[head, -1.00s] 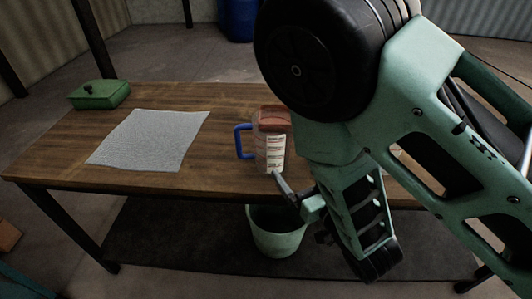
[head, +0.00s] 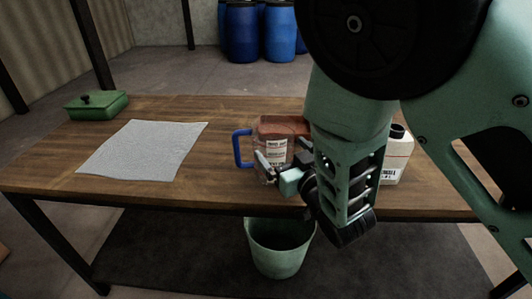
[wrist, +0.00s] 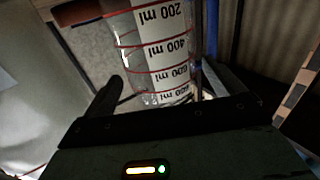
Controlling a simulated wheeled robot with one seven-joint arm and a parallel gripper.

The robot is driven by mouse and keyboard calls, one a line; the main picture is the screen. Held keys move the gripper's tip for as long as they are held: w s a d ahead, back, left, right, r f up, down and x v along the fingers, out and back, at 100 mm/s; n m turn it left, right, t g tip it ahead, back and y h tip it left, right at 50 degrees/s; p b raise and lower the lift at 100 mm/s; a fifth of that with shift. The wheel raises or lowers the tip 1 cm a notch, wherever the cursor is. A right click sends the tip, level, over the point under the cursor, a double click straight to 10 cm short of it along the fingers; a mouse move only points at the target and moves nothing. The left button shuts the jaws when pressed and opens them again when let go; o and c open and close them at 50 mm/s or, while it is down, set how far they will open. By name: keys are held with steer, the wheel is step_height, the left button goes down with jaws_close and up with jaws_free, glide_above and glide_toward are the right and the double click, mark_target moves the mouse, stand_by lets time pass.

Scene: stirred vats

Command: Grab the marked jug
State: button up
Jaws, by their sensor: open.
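The marked jug (head: 272,150) is clear, with a blue handle on its left and a reddish-brown top. It stands upright on the wooden table near the front edge. In the wrist view the jug (wrist: 158,45) shows a white millilitre scale and red rings. My gripper (head: 272,168) is in front of the jug's lower part and hides some of it. In the wrist view my open gripper (wrist: 163,78) has one finger on each side of the jug, with the blue handle near the right finger. I cannot tell whether a finger touches the jug.
A white labelled container (head: 397,162) stands right of the jug, partly behind my arm. A grey cloth (head: 142,150) and a green box (head: 96,106) lie on the left of the table (head: 225,190). A pale green bucket (head: 280,248) stands below the front edge. Blue barrels (head: 243,32) stand behind.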

steer(key=x, duration=0.4)
steer(key=shift+w, duration=0.15)
steer(key=c, duration=0.7)
